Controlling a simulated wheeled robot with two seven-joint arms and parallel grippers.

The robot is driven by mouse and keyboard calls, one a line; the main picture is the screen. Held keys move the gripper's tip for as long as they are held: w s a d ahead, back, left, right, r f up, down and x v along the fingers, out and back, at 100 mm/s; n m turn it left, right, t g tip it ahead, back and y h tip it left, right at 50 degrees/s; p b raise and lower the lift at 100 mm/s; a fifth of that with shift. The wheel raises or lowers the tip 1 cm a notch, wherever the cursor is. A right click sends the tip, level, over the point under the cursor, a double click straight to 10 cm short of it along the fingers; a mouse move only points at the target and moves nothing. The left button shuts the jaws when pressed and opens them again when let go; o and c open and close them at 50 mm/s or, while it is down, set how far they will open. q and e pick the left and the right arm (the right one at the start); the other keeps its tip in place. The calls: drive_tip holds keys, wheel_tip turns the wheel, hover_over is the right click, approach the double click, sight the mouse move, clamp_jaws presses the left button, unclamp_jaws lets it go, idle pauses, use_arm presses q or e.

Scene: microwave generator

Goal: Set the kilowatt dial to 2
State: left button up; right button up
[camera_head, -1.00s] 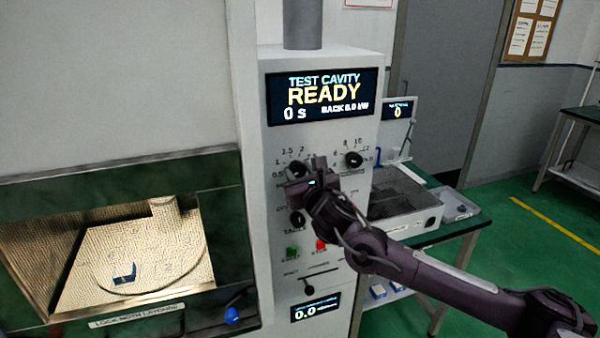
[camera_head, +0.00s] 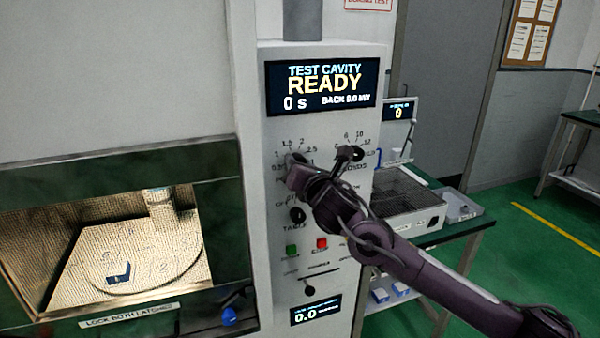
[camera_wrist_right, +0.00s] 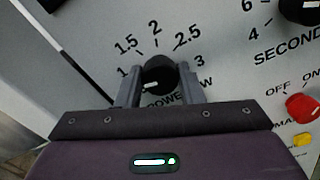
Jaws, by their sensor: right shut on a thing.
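The kilowatt dial (camera_wrist_right: 158,75) is a round black knob with a white mark, on the grey control panel (camera_head: 345,225). In the wrist view its mark points to the lower left, below the 1, away from the 2 at the top. The scale shows 1, 1.5, 2, 2.5 and 3; its lower label is partly hidden. My right gripper (camera_wrist_right: 160,88) is shut on the dial, with one finger on each side. In the head view my right gripper (camera_head: 296,168) covers most of the dial. My left gripper is not in view.
The seconds dial (camera_head: 351,153) is close on the right. Another black knob (camera_head: 297,215), a green button (camera_head: 292,249) and a red button (camera_head: 321,243) sit below. The display (camera_head: 322,87) above reads READY. The lit cavity (camera_head: 120,250) is at the left.

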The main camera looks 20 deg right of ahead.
drive_tip(key=m+b, duration=0.1)
drive_tip(key=m, duration=1.8)
drive_tip(key=shift+f+m, duration=0.15)
drive_tip(key=shift+m, duration=0.25)
drive_tip(key=o, duration=1)
